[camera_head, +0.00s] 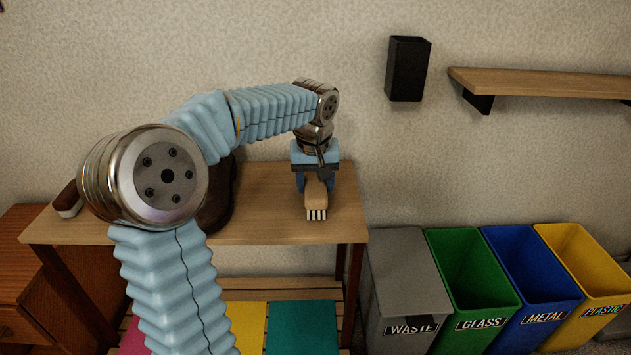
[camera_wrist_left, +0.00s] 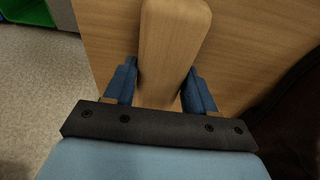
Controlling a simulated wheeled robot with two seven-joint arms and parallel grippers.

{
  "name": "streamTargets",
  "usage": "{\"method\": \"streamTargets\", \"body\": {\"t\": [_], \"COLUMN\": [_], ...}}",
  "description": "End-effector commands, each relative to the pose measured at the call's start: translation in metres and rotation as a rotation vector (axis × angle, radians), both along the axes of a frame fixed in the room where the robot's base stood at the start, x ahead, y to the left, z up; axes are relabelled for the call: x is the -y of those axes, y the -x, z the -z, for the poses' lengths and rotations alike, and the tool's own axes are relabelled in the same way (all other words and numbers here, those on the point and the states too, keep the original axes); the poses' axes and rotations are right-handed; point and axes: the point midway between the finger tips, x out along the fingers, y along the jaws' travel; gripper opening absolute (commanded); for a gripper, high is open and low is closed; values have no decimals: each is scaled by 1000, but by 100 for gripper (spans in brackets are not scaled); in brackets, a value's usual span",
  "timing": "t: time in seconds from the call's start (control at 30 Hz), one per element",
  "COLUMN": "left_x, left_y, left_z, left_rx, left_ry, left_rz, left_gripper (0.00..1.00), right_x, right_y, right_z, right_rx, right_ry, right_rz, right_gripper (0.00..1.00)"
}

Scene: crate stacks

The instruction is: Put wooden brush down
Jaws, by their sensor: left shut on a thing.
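The wooden brush (camera_head: 316,196) has a pale wood body and white bristles that point toward the front of the wooden table (camera_head: 265,222). My left gripper (camera_head: 315,182) is shut on the brush, over the right part of the tabletop. In the left wrist view the brush's wooden body (camera_wrist_left: 170,50) lies between the two blue fingers (camera_wrist_left: 160,88), with the tabletop behind it. I cannot tell whether the brush touches the tabletop. My right gripper is not in view.
A dark brown object (camera_head: 218,195), partly hidden by my arm, stands on the table. Another brush-like item (camera_head: 68,200) lies at its left end. Grey, green, blue and yellow bins (camera_head: 400,245) stand to the right. A shelf (camera_head: 550,84) is on the wall.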

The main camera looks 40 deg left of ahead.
Motion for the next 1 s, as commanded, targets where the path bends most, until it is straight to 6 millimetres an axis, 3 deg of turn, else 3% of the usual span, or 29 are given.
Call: {"method": "streamTargets", "body": {"t": [0.03, 0.07, 0.2, 0.57, 0.67, 1.0], "left_x": [0, 0, 0, 0, 2, 11], "left_y": [0, 0, 0, 0, 2, 16], "left_z": [3, 2, 2, -5, -19, -94], "left_rx": [0, 0, 0, 1, 3, 4], "left_ry": [0, 0, 0, -1, -1, 0], "left_rz": [0, 0, 0, 0, 1, 2], "left_gripper": [6, 58, 80, 81, 81, 81], "right_x": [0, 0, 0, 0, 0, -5], "right_y": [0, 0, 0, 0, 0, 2], "right_z": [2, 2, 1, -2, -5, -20], "right_rx": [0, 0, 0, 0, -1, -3], "right_ry": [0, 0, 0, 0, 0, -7], "right_rz": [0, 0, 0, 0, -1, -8], "right_gripper": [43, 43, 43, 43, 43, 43]}}
